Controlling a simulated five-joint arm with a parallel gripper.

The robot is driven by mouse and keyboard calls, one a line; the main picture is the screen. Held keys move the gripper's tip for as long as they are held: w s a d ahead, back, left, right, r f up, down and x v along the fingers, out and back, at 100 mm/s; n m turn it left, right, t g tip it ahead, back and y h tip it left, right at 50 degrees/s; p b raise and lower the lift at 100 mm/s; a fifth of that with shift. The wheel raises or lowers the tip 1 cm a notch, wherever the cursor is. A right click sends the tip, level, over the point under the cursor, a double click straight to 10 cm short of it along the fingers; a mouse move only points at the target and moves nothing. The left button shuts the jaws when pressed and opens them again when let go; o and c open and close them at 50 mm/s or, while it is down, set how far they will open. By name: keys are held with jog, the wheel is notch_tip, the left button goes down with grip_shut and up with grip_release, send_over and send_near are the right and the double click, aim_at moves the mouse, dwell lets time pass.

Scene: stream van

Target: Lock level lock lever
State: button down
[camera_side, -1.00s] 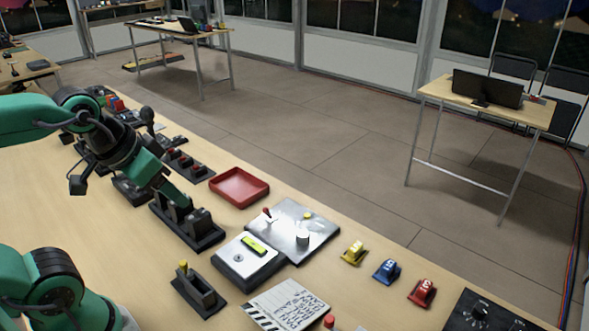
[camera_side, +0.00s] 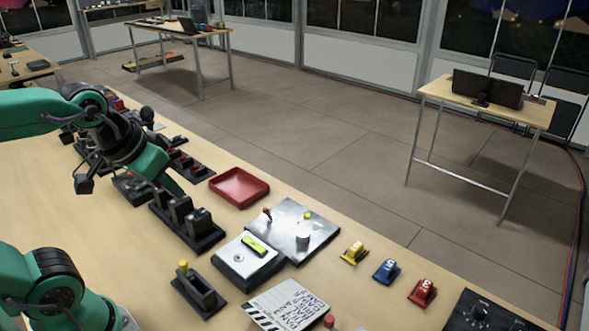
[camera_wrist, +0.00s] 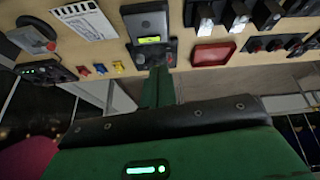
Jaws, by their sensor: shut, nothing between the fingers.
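A black base (camera_side: 208,240) with several upright dark levers stands left of the red tray in the side view. The lever row (camera_wrist: 237,18) also shows at the top right of the wrist view. A separate black lever box (camera_side: 200,294) with a yellow knob stands nearer the front. No label marks which lever is the level lock lever. My gripper (camera_side: 178,190) is shut and empty, just above and behind the far end of the lever row.
The red tray (camera_side: 239,187) lies right of the lever row. A metal plate (camera_side: 310,245) with a red-tipped toggle, and a box with a yellow-green strip (camera_side: 253,244), stand nearer. A clapperboard (camera_side: 287,305) lies in front. Bare tabletop (camera_side: 90,200) is free at left.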

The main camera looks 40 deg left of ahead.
jog(key=w+a+f+n+g, duration=0.1)
jog(key=w+f+n+g, duration=0.1)
jog(key=w+n, duration=0.4)
jog(key=w+a+f+n+g, duration=0.1)
jog(key=w+f+n, duration=0.4)
jog(key=n, duration=1.1)
jog(key=w+f+n+g, duration=0.2)
jog(key=w+f+n, duration=0.2)
jog(key=w+n, duration=0.3)
jog(key=shift+w+a+f+n+g, duration=0.15)
jog(key=shift+w+a+n+g, duration=0.2)
jog(key=shift+n, duration=1.65)
jog(key=shift+s, duration=0.1)
jog(key=shift+f, duration=0.2)
